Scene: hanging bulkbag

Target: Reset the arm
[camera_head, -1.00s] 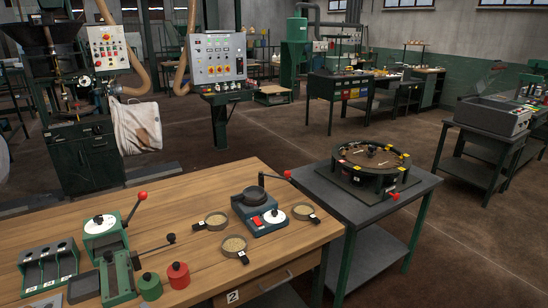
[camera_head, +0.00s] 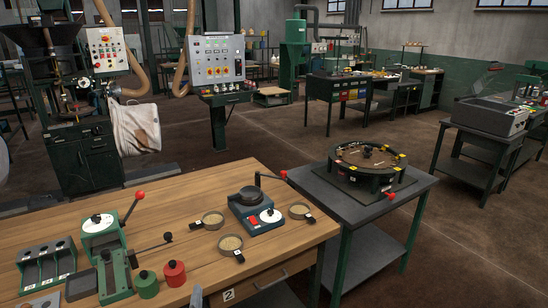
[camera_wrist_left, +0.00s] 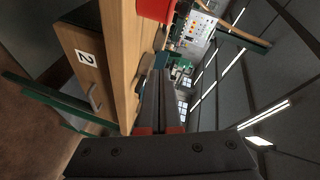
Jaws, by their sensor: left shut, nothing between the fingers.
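My left gripper (camera_head: 196,297) shows only as a small grey tip at the bottom edge of the head view, in front of the wooden workbench (camera_head: 185,210). In the left wrist view its two dark fingers (camera_wrist_left: 161,100) lie together, shut, with nothing between them. That view is turned on its side, and the fingers are close to the bench edge and a red object (camera_wrist_left: 157,10). My right gripper is not in view. The white bulk bag (camera_head: 135,128) hangs at the back left, away from the gripper.
The bench holds a green lever press (camera_head: 103,235), red (camera_head: 174,273) and green (camera_head: 147,284) weights, a scale-like device (camera_head: 257,212) and several small pans. A dark side table (camera_head: 335,200) carries a round fixture (camera_head: 367,170). Brown floor lies open behind.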

